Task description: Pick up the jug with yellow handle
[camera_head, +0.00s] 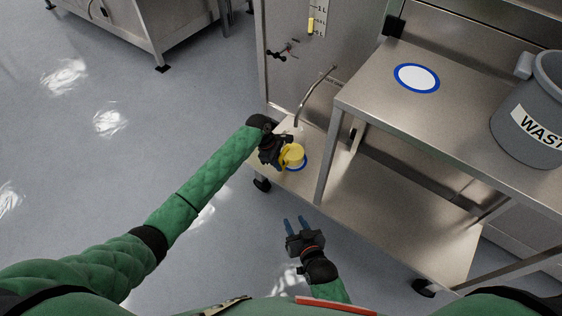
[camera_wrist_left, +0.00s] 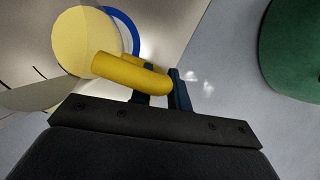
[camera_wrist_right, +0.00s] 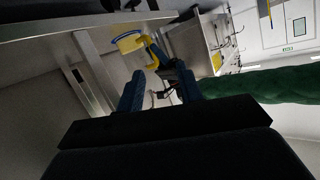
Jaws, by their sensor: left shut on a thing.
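The jug (camera_head: 293,154) has a pale yellow top and a yellow handle. It stands at the blue-ringed white spot on the cart's lower shelf, under the bent metal spout. My left gripper (camera_head: 279,157) is at the jug's handle side. In the left wrist view the fingers (camera_wrist_left: 165,88) are shut around the yellow handle (camera_wrist_left: 130,74), with the jug's round top (camera_wrist_left: 86,42) beyond. The jug also shows in the right wrist view (camera_wrist_right: 128,42). My right gripper (camera_head: 296,222) is open and empty above the floor, well below the jug in the head view.
A steel table (camera_head: 440,110) at the right bears a blue-ringed white disc (camera_head: 416,77) and a grey waste bin (camera_head: 530,120). Its leg (camera_head: 326,172) stands just right of the jug. The bent spout (camera_head: 312,95) hangs close above. The floor at left is open.

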